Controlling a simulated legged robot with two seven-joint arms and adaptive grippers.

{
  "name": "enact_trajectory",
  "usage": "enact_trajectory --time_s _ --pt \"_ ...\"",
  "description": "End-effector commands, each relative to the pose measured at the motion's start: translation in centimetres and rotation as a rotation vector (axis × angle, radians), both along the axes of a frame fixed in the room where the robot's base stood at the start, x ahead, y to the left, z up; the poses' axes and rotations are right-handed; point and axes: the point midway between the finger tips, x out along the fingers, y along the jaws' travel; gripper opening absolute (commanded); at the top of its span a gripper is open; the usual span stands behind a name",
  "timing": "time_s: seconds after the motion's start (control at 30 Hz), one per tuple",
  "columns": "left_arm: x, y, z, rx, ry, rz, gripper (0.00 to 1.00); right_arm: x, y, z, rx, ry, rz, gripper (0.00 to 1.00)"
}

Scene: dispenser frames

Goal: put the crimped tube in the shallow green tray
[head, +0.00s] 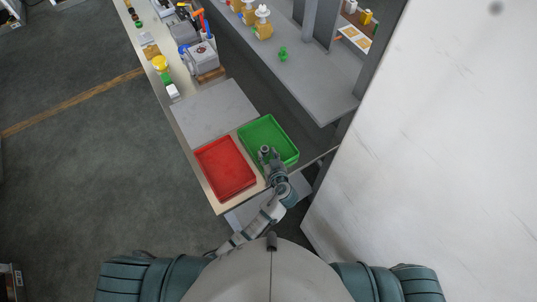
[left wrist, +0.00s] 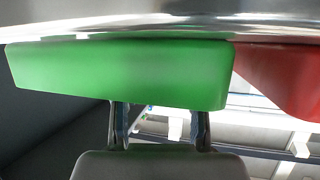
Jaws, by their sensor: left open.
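The shallow green tray (head: 284,128) lies on the bench, to the right of a red tray (head: 224,165). My left gripper (head: 265,151) is at the green tray's near part in the head view, overlapping its edge and inside. In the left wrist view the fingers of the left gripper (left wrist: 160,122) stand apart, with nothing visible between them. The green tray's wall (left wrist: 120,75) shows close beyond the fingertips. I cannot make out the crimped tube in either view. My right gripper is not in view.
A grey mat (head: 213,112) lies behind the trays. Farther back are a grey box (head: 203,58), a yellow round item (head: 159,62) and a white box (head: 173,91). A grey shelf (head: 300,75) with a small green object (head: 283,55) runs along the right. A white wall stands beyond it.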

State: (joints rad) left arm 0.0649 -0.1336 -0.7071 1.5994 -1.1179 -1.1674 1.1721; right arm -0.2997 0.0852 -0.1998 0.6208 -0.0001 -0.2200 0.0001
Motion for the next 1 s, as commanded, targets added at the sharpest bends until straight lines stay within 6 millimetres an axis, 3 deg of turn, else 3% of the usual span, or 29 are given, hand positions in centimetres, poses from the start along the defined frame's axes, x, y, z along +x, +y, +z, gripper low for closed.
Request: enact_trajectory --time_s 0.27,0.5,1.0 --pt "-3.7 -1.4 1.4 -0.003 0.001 -0.001 0.42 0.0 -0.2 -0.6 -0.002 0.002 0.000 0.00" --pt "-6.2 -2.4 2.7 -0.001 -0.001 0.000 0.42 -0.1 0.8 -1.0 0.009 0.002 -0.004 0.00" --pt "-6.5 -2.3 2.9 -0.001 -0.001 0.000 0.42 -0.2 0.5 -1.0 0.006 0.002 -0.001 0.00"
